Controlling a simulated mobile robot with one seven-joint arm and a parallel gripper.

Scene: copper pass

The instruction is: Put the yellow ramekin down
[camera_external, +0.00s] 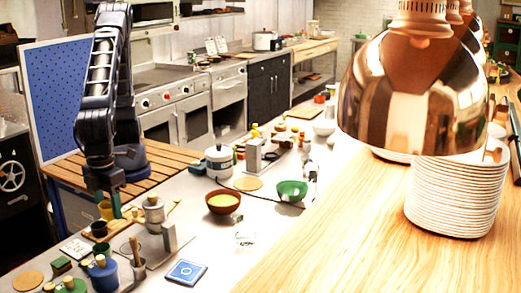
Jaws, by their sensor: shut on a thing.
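The yellow ramekin (104,211) is at the left in the external view, under the end of my arm. My gripper (108,204) points down and is shut on it. One greenish finger covers the ramekin's right side. The ramekin looks upright, just above or at the counter (215,238); I cannot tell whether it touches the surface.
A small dark cup (99,229) sits just below the ramekin in the picture, and a lidded metal pot (153,212) stands to its right. A blue jar (103,273), a brown bowl (223,203) and a blue tile (186,272) are nearby. A slatted wooden table (165,165) lies behind.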

